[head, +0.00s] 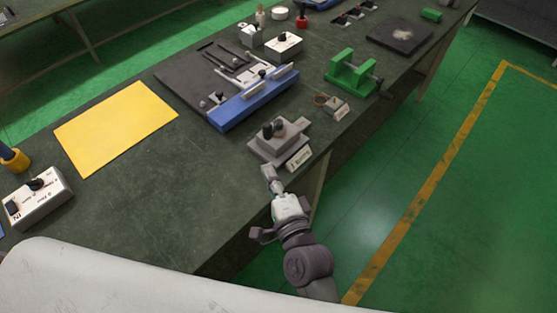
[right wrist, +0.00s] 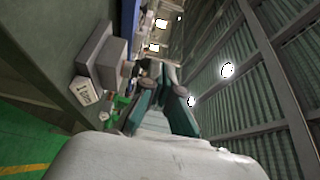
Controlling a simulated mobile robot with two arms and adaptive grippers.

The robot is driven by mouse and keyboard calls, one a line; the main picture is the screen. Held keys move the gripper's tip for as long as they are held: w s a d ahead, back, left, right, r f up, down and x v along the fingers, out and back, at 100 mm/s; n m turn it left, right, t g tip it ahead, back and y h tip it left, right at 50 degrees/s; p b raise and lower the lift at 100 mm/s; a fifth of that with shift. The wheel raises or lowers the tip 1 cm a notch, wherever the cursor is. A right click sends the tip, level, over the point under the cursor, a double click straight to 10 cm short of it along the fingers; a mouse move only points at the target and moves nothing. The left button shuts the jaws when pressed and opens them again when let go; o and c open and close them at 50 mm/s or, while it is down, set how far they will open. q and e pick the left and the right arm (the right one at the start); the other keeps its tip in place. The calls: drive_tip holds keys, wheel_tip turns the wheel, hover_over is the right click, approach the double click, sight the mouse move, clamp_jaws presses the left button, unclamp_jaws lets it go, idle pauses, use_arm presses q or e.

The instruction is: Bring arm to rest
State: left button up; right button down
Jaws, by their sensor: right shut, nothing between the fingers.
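My right arm reaches up from the bottom of the head view, along the table's front edge. My right gripper (head: 269,174) is shut and empty, just in front of a grey stepped block (head: 264,148) with dark knobs and a white label. In the right wrist view the shut fingers of the gripper (right wrist: 166,78) show in the middle. The grey block (right wrist: 98,55) and its label are to the left of them there, with a gap between. My left gripper is not in view.
The dark table (head: 165,215) carries a yellow sheet (head: 116,127), a blue-edged fixture (head: 250,103), a green clamp (head: 352,72) and a white switch box (head: 38,198). A small labelled block (head: 331,106) stands near the front edge. Green floor right of the table is clear.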

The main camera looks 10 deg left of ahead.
drive_tip(key=s+d+f+n+g+h, duration=0.35)
drive_tip(key=s+d+n, duration=0.2)
drive_tip(key=d, duration=0.45)
drive_tip(key=s+d+f+n+g+h, duration=0.35)
drive_tip(key=s+d, duration=0.25)
drive_tip(key=d, duration=0.4)
drive_tip(key=s+d+f+n+g+h, duration=0.25)
drive_tip(key=s+d+n+g, duration=0.25)
drive_tip(key=d, duration=0.5)
wheel_tip(320, 180, down, 29)
drive_tip(key=s+g, duration=0.1)
drive_tip(key=s, duration=0.2)
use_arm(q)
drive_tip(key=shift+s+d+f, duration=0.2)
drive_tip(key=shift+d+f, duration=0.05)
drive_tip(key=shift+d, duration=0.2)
use_arm(e)
drive_tip(key=s+d+f+g, duration=0.1)
drive_tip(key=s+d+f, duration=0.1)
drive_tip(key=s+f, duration=1.1)
drive_tip(key=shift+s+d+f, duration=0.3)
drive_tip(key=shift+s+d, duration=0.1)
drive_tip(key=shift+s, duration=0.75)
